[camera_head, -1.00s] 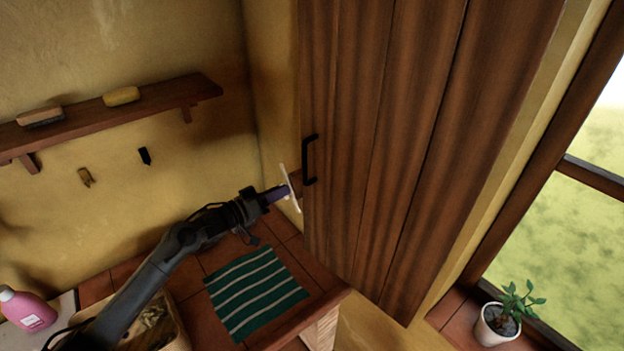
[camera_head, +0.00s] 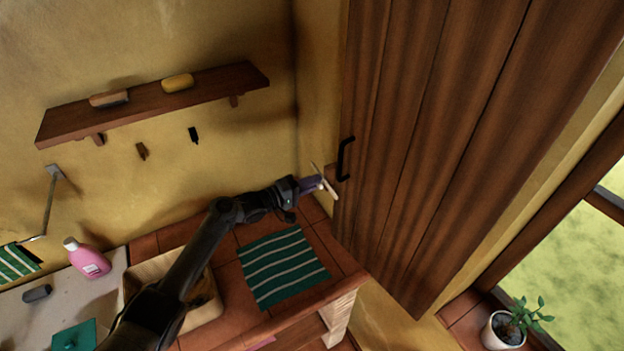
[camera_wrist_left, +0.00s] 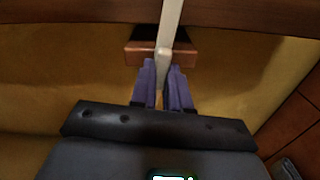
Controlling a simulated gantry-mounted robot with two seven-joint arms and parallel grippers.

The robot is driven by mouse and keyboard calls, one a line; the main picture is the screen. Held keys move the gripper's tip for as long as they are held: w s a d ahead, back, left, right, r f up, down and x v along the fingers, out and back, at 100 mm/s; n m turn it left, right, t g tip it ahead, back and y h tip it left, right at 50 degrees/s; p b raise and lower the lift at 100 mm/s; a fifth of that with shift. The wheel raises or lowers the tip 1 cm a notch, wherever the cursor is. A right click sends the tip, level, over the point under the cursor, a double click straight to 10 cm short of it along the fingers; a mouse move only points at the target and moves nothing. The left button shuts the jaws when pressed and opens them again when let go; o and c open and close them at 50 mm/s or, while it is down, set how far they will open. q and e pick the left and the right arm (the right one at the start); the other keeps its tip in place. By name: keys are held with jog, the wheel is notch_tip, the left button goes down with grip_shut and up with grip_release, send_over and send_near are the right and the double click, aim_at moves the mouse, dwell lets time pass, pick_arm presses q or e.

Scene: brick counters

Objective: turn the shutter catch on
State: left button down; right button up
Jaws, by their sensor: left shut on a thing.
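The shutter catch (camera_head: 331,189) is a thin pale bar at the left edge of the brown plank shutter (camera_head: 430,130), below its black handle (camera_head: 344,158). In the head view the bar slants down to the right. In the left wrist view the catch (camera_wrist_left: 171,22) runs up from between my fingers, across a small wooden block (camera_wrist_left: 187,52). My left gripper (camera_head: 320,184) is shut on the catch; its purple fingers (camera_wrist_left: 163,70) also show in the wrist view, one each side of the bar. The fingers hide part of the bar. My right gripper is out of view.
A tiled counter (camera_head: 225,335) lies below, with a green striped cloth (camera_head: 283,266) and a basin (camera_head: 143,277). A pink bottle (camera_head: 88,259) stands at left. A wall shelf (camera_head: 150,104) is at upper left. A potted plant (camera_head: 503,330) stands by the window at right.

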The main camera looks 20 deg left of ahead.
pick_arm(q)
jog(key=shift+n, duration=0.7)
jog(key=shift+p, duration=0.3)
jog(key=c, duration=1.1)
grip_release()
jog(key=shift+s+a, duration=0.1)
jog(key=v, duration=1)
jog(key=shift+s, duration=0.2)
jog(key=shift+a+f, duration=0.1)
jog(key=shift+a, duration=0.05)
